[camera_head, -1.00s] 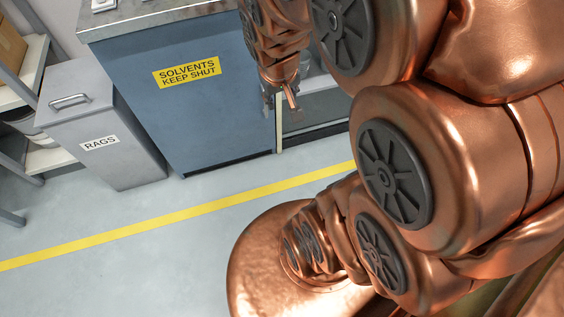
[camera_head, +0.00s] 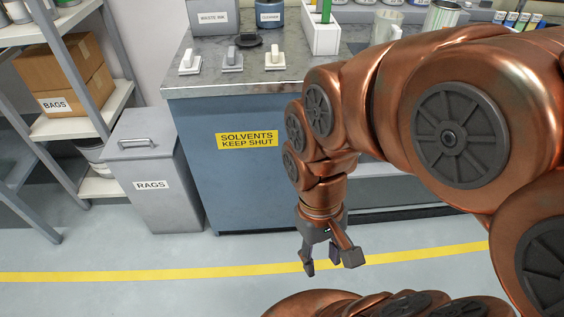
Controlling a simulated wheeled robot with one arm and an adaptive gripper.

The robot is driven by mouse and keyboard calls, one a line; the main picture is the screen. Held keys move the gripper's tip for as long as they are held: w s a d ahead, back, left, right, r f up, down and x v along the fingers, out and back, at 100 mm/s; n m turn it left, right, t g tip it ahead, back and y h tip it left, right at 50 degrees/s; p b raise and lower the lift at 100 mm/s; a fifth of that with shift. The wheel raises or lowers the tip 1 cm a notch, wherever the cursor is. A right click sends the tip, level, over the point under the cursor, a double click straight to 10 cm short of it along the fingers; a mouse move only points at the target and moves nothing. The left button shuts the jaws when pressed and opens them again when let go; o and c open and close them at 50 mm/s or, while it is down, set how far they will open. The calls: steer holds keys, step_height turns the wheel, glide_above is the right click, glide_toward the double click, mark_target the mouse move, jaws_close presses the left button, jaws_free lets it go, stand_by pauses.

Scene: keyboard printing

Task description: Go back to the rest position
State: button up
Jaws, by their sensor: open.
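My gripper (camera_head: 330,262) hangs at the end of my copper arm, right of the picture's middle, pointing down. Its grey fingers are spread apart and nothing is between them. It is in front of the blue solvents cabinet (camera_head: 232,185) and shows against the floor near the yellow line. My arm comes in from the right and hides part of the counter and the space under it.
A grey rags bin (camera_head: 160,195) stands left of the cabinet. A shelf (camera_head: 85,125) with a bags box (camera_head: 62,85) is at the far left. The counter (camera_head: 205,75) holds several small items, including a white holder (camera_head: 320,38). The floor (camera_head: 120,295) at front left is clear.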

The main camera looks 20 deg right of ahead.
step_height(320, 180, up, 20)
steer(key=t+p, duration=0.1)
steer(key=p, duration=1.7)
steer(key=shift+f, duration=0.25)
steer(key=shift+w, duration=0.1)
steer(key=shift+d, duration=0.1)
